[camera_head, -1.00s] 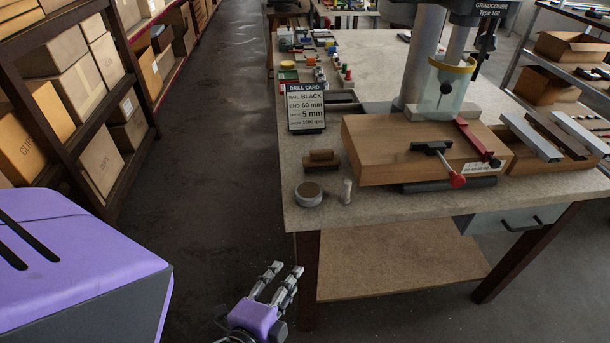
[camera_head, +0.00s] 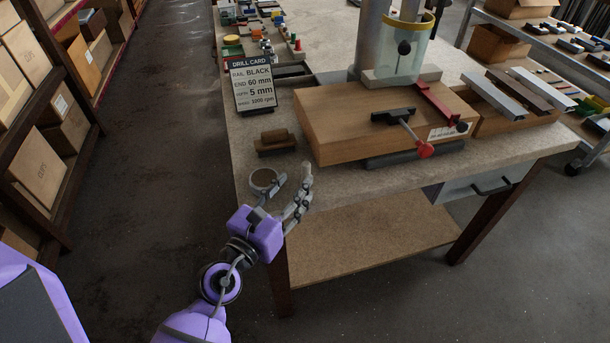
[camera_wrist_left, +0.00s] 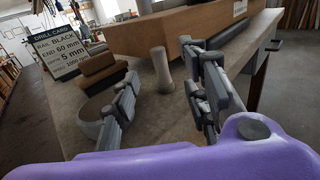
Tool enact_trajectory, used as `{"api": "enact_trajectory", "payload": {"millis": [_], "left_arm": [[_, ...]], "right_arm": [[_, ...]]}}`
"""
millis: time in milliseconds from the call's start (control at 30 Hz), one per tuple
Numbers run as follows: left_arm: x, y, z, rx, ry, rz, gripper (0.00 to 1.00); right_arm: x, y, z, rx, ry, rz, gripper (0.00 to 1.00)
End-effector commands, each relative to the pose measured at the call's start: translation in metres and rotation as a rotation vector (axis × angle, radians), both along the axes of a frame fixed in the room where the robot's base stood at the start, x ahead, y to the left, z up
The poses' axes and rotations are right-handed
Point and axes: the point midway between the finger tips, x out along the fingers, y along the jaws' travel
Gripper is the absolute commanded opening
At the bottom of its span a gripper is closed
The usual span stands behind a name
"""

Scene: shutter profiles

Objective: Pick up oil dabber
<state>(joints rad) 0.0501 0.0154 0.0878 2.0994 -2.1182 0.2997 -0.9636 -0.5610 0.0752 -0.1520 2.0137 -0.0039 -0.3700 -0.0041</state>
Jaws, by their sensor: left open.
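The oil dabber seems to be the small pale upright cylinder (camera_head: 307,169) near the table's front left corner. In the head view it is partly hidden by my gripper. In the left wrist view the cylinder (camera_wrist_left: 161,65) stands between and beyond my two fingers, flared at its base. My left gripper (camera_head: 293,185) is open and empty at the table's front edge, its fingers pointing towards the cylinder. I cannot tell whether either finger touches it. My right gripper is not in view.
A round tin (camera_head: 265,181) sits close left of the cylinder, partly behind a finger. A brown-handled brush (camera_head: 276,141) lies behind it. The drill card (camera_head: 254,90) stands further back. A wooden block (camera_head: 345,130) with a red-knobbed clamp is close right.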

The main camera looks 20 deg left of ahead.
Motion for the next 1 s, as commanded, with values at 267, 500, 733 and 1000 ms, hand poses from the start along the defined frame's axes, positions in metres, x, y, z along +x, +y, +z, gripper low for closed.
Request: {"api": "enact_trajectory", "payload": {"millis": [267,500,733,1000], "left_arm": [[0.023,-0.004,-0.002,-0.001,0.000,0.000,0.42],[0.058,-0.011,-0.005,-0.002,-0.001,0.001,0.42],[0.065,-0.012,-0.007,-0.002,0.002,0.001,0.42],[0.065,-0.012,-0.007,-0.002,0.002,0.001,0.21]], "right_arm": [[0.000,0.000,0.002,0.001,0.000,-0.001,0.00],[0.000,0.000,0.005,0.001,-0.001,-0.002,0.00],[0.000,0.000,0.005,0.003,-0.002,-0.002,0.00],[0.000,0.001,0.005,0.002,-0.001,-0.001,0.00]]}}
